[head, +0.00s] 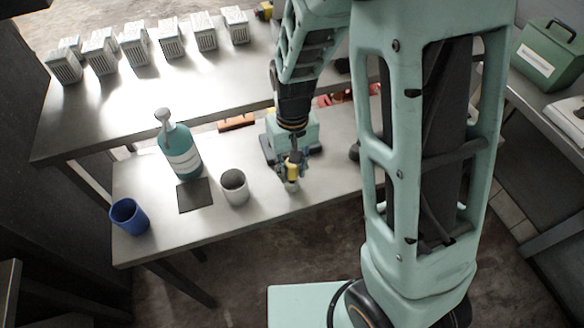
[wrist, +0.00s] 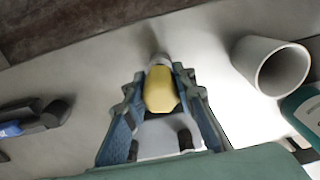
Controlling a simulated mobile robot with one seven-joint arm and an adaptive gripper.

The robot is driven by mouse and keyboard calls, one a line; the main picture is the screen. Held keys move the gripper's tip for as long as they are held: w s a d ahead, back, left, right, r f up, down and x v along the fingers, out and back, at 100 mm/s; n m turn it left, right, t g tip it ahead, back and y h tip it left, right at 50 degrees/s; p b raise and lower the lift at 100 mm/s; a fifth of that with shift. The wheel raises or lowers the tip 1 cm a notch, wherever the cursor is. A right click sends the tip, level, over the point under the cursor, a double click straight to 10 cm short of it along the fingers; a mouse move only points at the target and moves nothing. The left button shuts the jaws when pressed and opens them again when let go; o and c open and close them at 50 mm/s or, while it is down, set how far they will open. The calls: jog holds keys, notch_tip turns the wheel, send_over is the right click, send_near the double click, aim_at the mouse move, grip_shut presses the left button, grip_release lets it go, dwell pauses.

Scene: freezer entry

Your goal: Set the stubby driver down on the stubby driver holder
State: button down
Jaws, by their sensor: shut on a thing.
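My gripper (wrist: 160,85) is shut on the stubby driver (wrist: 159,90), whose yellow handle shows between the two fingers in the wrist view. In the head view my gripper (head: 293,172) holds the driver (head: 292,168) over the front part of the near bench. A small light-grey piece shows just past the yellow handle; I cannot tell whether it is the driver's tip or something under it. I cannot tell for sure which thing is the holder. A grey open cup (head: 234,187) stands left of my gripper and also shows in the wrist view (wrist: 272,65).
A dark square (head: 194,197) lies flat on the bench (head: 160,236). A teal bottle (head: 181,150) stands behind it, and a blue cup (head: 129,216) stands at the left end. Several white boxes (head: 134,45) line the back table. A blue-and-black tool (wrist: 30,122) lies left in the wrist view.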

jog(key=shift+f, duration=0.4)
jog(key=c, duration=1.5)
grip_release()
jog(key=shift+r, duration=0.1)
jog(key=shift+r, duration=0.1)
notch_tip(320, 180, up, 12)
jog(key=shift+f, duration=0.1)
